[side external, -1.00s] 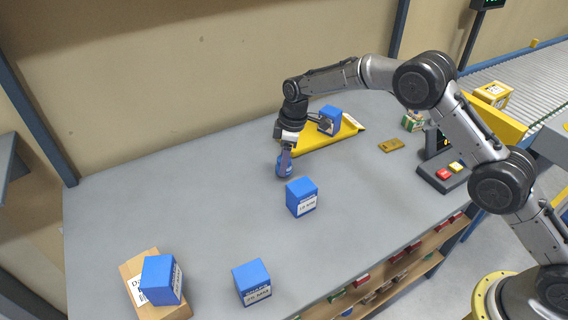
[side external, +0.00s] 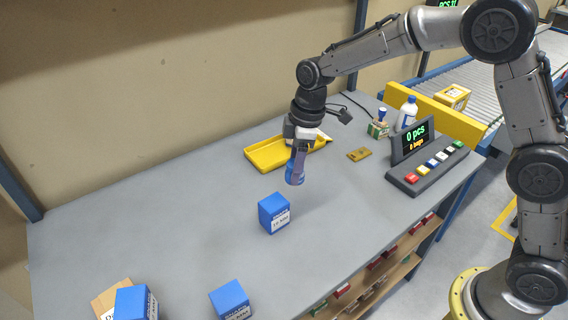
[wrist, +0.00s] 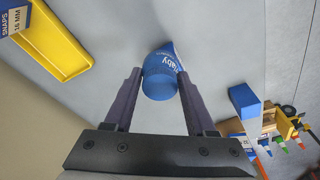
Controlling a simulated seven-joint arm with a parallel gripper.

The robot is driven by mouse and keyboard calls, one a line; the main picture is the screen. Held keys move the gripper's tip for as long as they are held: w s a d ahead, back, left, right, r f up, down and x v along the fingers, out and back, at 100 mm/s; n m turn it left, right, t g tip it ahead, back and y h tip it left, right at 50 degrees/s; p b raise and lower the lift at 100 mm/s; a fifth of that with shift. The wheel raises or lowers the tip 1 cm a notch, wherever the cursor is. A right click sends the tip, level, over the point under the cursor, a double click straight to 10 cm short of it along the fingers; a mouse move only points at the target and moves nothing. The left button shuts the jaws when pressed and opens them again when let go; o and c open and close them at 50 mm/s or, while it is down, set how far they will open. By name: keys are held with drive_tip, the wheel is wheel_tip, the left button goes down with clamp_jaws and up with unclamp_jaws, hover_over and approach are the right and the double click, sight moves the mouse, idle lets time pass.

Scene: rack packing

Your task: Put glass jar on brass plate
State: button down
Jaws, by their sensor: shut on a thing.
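The jar, a small blue round container with white lettering, shows in the side view (side external: 295,174) and in the wrist view (wrist: 160,84). My gripper (side external: 298,166) is shut on it, one finger on each side, and holds it tilted. It appears to be above the grey table; the exact gap is hard to tell. The brass plate (side external: 358,155), a small flat gold-brown rectangle, lies on the table to the right of and behind my gripper, apart from it. Nothing shows on the plate. I cannot make out the plate in the wrist view.
A blue box (side external: 274,213) stands in front of my gripper. A yellow tray (side external: 262,161) lies behind it, partly hidden. A button console (side external: 428,168), a white bottle (side external: 406,114) and a small green-and-white box (side external: 378,130) stand at the right. More blue boxes (side external: 231,299) are at front left.

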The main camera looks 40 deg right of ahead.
drive_tip(key=shift+s+r, duration=0.15)
drive_tip(key=shift+s, duration=0.1)
drive_tip(key=shift+s+d+n, duration=0.1)
drive_tip(key=shift+s+n, duration=0.15)
drive_tip(key=shift+n, duration=0.25)
drive_tip(key=shift+s+d, duration=0.1)
drive_tip(key=shift+d, duration=0.15)
drive_tip(key=s+d+r+m, duration=0.1)
drive_tip(key=s+d+m, duration=0.1)
drive_tip(key=d, duration=1.1)
drive_tip(key=s+d+m, duration=0.1)
drive_tip(key=s+d, duration=0.2)
drive_tip(key=d, duration=1.1)
approach(357, 153)
drive_tip(key=shift+s+a+f, duration=0.25)
drive_tip(key=shift+a+f, duration=0.15)
drive_tip(key=shift+a, duration=0.1)
drive_tip(key=shift+w+d+f, duration=0.15)
drive_tip(key=shift+w+f, duration=0.25)
drive_tip(key=shift+f, duration=0.15)
drive_tip(key=shift+w+f, duration=0.1)
drive_tip(key=shift+f, duration=1.45)
